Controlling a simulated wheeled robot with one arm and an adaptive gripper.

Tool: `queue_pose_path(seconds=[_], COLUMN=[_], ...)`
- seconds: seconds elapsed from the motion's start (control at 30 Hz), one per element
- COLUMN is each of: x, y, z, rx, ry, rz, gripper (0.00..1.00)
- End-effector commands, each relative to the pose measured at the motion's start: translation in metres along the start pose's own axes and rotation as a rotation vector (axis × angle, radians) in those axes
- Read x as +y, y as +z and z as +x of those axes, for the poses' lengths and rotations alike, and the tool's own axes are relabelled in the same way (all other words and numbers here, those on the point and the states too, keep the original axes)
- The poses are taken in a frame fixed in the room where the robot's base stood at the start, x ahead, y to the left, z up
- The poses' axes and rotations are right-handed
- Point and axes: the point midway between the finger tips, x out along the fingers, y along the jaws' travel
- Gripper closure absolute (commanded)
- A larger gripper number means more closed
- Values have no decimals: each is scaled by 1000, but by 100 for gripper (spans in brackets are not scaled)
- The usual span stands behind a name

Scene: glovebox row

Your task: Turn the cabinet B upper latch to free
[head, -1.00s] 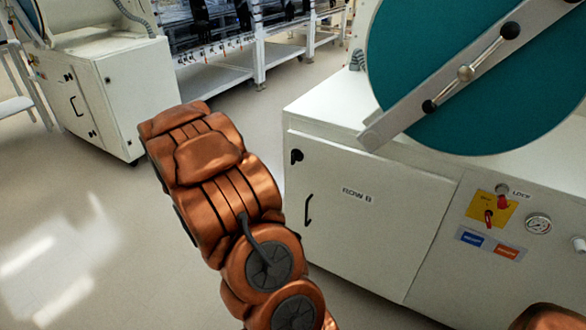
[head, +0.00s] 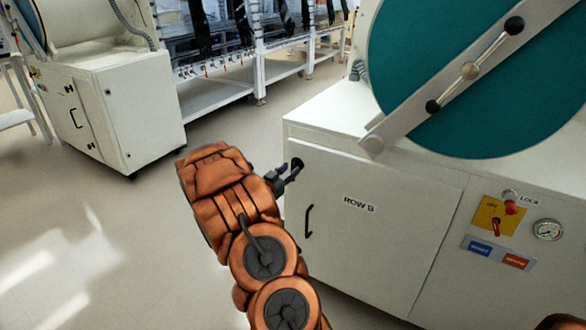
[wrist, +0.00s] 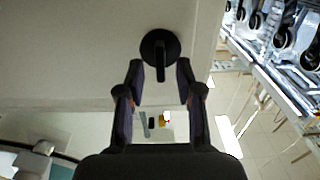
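The cabinet marked ROW B (head: 380,240) stands at the right in the head view. Its black upper latch (head: 297,164) is at the door's upper left corner, partly hidden by my gripper (head: 290,178). In the wrist view the latch (wrist: 160,55) is a round black knob with a bar. My gripper (wrist: 158,66) is open there, with one finger on each side of the latch bar.
A black door handle (head: 309,221) is below the latch. A lock panel (head: 494,217) and gauge (head: 548,230) are at the right. A large teal round door (head: 470,80) rises above the cabinet. Another white cabinet (head: 130,110) stands at the left, with open floor between.

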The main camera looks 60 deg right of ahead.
Motion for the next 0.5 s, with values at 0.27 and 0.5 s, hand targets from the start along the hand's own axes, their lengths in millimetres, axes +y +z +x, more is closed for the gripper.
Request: queue_pose_path(seconds=[0.27, 0.5], x=[0, -1], y=[-1, -1], z=[25, 30], rx=[3, 2], ry=[1, -2], rz=[0, 1], gripper=[65, 65])
